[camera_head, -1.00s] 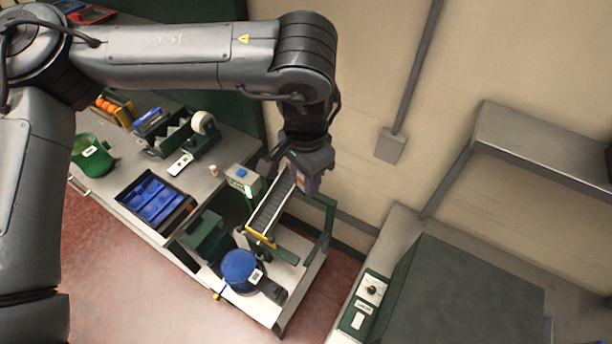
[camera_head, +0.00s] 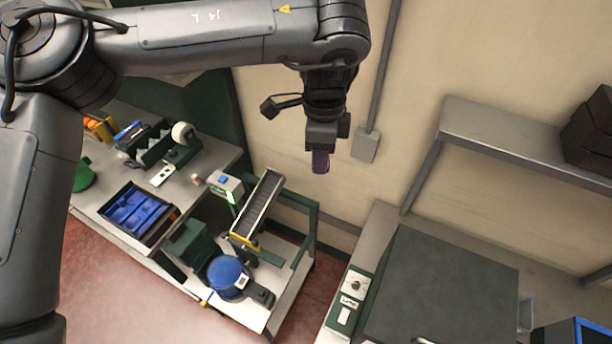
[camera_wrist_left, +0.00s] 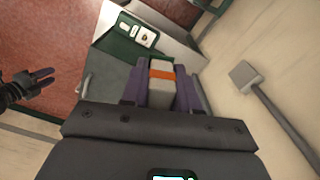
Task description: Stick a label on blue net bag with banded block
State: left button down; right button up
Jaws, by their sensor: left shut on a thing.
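The banded block (camera_wrist_left: 160,89), pale grey with an orange band, sits between the purple fingers of my left gripper (camera_wrist_left: 160,72) in the left wrist view. In the head view my left gripper (camera_head: 320,163) is shut and high in front of the wall, away from the bags; the block is hidden there. The blue net bag (camera_head: 224,270) is a rounded blue bundle on the low cart, with a white printed patch (camera_head: 242,281) on its side. My right gripper (camera_wrist_left: 45,78) shows small at the left of the left wrist view, fingers apart and empty.
The bench holds a blue-lined tray (camera_head: 135,211), a tape roll (camera_head: 183,132) and a green bag (camera_head: 84,175). A dark grey cabinet (camera_head: 440,290) stands right.

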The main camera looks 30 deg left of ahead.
pick_arm(q)
jog(key=w+f+m+b, duration=0.5)
jog(key=w+f+m, duration=0.1)
jog(key=a+f+m+b, duration=0.1)
jog(key=a+f+b, duration=0.3)
jog(key=f, duration=0.6)
jog(key=a+f+b, duration=0.2)
jog(key=a+f, duration=0.4)
jog(key=f, duration=0.4)
jog(key=s+a+f+n+b, duration=0.1)
jog(key=s+a+f+b, duration=0.2)
jog(key=s+f, duration=0.4)
jog(key=s+a+f+n+b, duration=0.1)
jog(key=s+a+f+b, duration=0.2)
jog(key=f, duration=1.2)
jog(key=s+a+f+n+b, duration=0.1)
jog(key=s+a+f+b, duration=0.2)
jog(key=s+a+f, duration=0.3)
jog(key=shift+s+a+f, duration=0.15)
jog(key=shift+s+f, duration=1.2)
jog(key=shift+s, duration=0.25)
jog(key=shift+s+a+f, duration=0.15)
jog(key=shift+s+f, duration=1.2)
jog(key=shift+s, duration=0.25)
notch_tip(320, 180, down, 6)
jog(key=b, duration=0.6)
jog(key=shift+r, duration=0.2)
